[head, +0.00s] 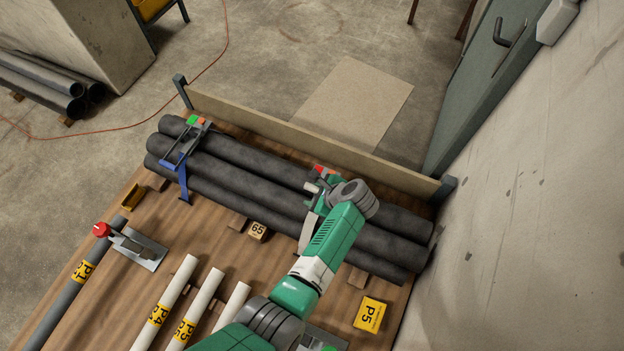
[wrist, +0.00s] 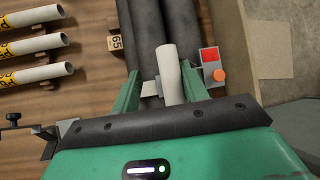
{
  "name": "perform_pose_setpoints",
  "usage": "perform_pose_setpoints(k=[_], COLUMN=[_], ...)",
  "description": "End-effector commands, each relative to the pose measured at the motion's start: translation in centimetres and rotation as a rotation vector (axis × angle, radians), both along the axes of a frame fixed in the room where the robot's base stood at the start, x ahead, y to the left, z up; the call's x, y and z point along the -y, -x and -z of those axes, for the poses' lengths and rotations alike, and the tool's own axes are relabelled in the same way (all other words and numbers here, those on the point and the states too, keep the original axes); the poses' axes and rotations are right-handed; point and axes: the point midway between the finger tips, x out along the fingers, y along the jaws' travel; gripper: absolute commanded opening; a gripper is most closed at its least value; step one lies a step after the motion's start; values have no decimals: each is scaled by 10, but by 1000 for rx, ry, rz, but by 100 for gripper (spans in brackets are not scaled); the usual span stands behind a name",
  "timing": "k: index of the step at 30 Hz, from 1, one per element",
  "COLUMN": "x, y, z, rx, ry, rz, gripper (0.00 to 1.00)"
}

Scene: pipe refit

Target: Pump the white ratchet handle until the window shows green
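The white ratchet handle (wrist: 168,74) stands between the two fingers of my gripper (wrist: 161,78) in the wrist view. The fingers are apart, with a visible gap on the handle's left; I cannot tell whether the right finger touches it. The ratchet's window (wrist: 209,55) shows red, beside an orange knob (wrist: 218,75). In the head view the red window (head: 319,169) sits on the dark pipes, just beyond my gripper (head: 316,192). The white strap (head: 307,230) runs down over the pipes. My arm hides much of this ratchet in the head view.
A second ratchet (head: 180,147) with a blue strap (head: 183,179) shows a green window (head: 193,119) at the left. A low board (head: 300,140) borders the pipes (head: 240,160) behind. A yellow P5 box (head: 369,314) and white pipes (head: 205,295) lie in front. A wall stands at right.

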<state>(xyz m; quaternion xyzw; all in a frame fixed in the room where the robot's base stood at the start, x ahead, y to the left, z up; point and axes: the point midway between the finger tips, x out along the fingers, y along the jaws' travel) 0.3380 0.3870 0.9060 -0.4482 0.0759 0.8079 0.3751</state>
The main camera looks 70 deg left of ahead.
Motion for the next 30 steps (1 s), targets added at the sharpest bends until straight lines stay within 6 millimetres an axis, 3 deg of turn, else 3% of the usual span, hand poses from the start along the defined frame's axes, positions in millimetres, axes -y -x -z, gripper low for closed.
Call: perform_pose_setpoints(k=[8, 18, 30], x=[1, 19, 12], y=[0, 18, 11], z=[1, 20, 14], rx=[0, -1, 1], ry=[0, 0, 0], rz=[0, 1, -1], gripper=[44, 44, 44])
